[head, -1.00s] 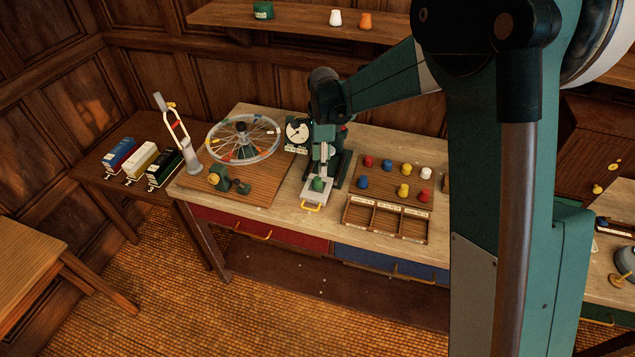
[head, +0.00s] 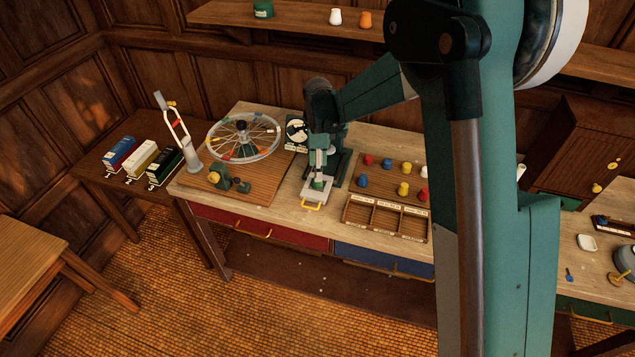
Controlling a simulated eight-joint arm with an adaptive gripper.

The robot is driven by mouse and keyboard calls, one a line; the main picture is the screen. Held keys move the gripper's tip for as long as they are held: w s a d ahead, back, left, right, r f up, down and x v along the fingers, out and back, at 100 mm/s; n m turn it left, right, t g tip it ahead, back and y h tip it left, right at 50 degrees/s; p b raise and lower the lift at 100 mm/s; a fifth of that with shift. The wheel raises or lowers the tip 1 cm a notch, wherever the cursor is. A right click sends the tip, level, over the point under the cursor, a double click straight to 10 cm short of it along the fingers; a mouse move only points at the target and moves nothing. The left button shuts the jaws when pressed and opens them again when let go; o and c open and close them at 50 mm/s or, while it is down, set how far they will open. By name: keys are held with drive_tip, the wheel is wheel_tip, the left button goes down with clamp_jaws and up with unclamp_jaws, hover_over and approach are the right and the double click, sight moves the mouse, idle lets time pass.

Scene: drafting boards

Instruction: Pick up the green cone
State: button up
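The green cone (head: 317,185) sits low on a small white tray (head: 308,196) with a yellow handle, near the front edge of the workbench. Only a small green part of it shows beneath my gripper. My gripper (head: 318,176) points down directly over the cone, with its fingertips at or around the cone's top. The view is too small to tell whether the fingers touch it or how far apart they are.
A spoked wheel (head: 243,138) stands left on the bench (head: 288,198). A divided wooden box (head: 387,233) and several coloured pegs are to the right. A dial gauge (head: 296,131) is close behind my gripper. My arm hides part of the right side.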

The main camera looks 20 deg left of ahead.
idle(0.3)
drive_tip(key=shift+s+f+p, duration=0.15)
drive_tip(key=shift+f+p, duration=0.15)
drive_tip(key=shift+f, duration=2.35)
drive_tip(key=shift+c, duration=0.5)
drive_tip(key=c, duration=0.9)
